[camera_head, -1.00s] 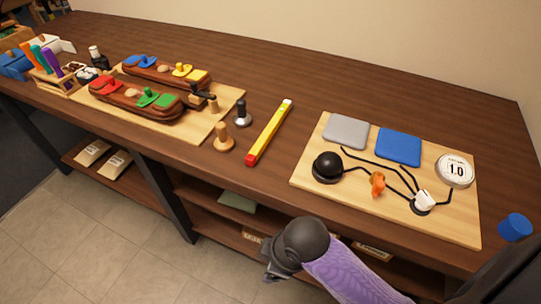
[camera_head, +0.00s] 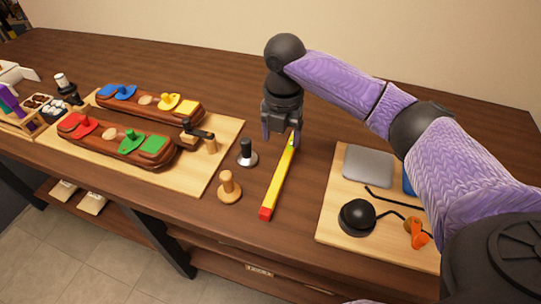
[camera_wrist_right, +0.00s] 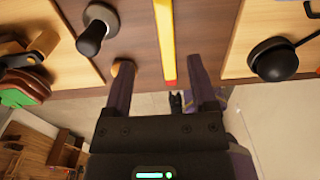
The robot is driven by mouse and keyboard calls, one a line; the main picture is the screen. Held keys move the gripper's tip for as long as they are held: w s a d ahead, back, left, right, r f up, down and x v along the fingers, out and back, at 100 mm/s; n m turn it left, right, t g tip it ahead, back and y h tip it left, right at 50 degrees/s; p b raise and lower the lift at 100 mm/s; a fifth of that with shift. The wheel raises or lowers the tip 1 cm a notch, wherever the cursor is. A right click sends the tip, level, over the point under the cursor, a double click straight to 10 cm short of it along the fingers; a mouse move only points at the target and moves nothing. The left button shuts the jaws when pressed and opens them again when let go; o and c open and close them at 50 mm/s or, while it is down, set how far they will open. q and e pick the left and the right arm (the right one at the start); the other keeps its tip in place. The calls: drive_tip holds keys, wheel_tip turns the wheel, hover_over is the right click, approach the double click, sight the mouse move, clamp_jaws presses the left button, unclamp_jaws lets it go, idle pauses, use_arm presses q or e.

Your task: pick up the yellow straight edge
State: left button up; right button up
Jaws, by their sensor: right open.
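The yellow straight edge (camera_head: 279,180) lies on the brown table, a long bar with a red near end. It also shows in the right wrist view (camera_wrist_right: 165,38), running up from between the fingers. My right gripper (camera_head: 281,140) is over the far part of the straight edge, pointing down. In the wrist view its two fingers (camera_wrist_right: 163,75) are apart with nothing held between them. In the head view the gripper hides the far end of the bar, and I cannot tell the exact height above it. My left gripper is not in view.
A wooden knob (camera_head: 229,188) and a dark knob (camera_head: 247,153) stand just left of the straight edge. A board (camera_head: 328,229) with a black dome (camera_head: 356,217) is to the right.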

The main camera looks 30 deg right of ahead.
sight(283, 167)
drive_tip(key=f, duration=0.2)
drive_tip(key=s+f+b, duration=0.1)
drive_tip(key=shift+d+f, duration=0.1)
drive_tip(key=shift+f, duration=0.3)
wheel_tip(283, 167, down, 5)
drive_tip(key=shift+w+r+b, duration=0.1)
drive_tip(key=shift+r+b, duration=0.05)
drive_tip(key=shift+b, duration=1.1)
drive_tip(key=shift+f, duration=0.35)
drive_tip(key=shift+r, duration=0.15)
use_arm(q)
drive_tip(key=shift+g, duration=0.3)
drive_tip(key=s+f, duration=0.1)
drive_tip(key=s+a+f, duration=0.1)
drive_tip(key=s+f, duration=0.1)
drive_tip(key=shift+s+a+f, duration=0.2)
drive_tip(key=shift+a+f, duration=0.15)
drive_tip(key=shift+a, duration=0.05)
use_arm(e)
clamp_jaws()
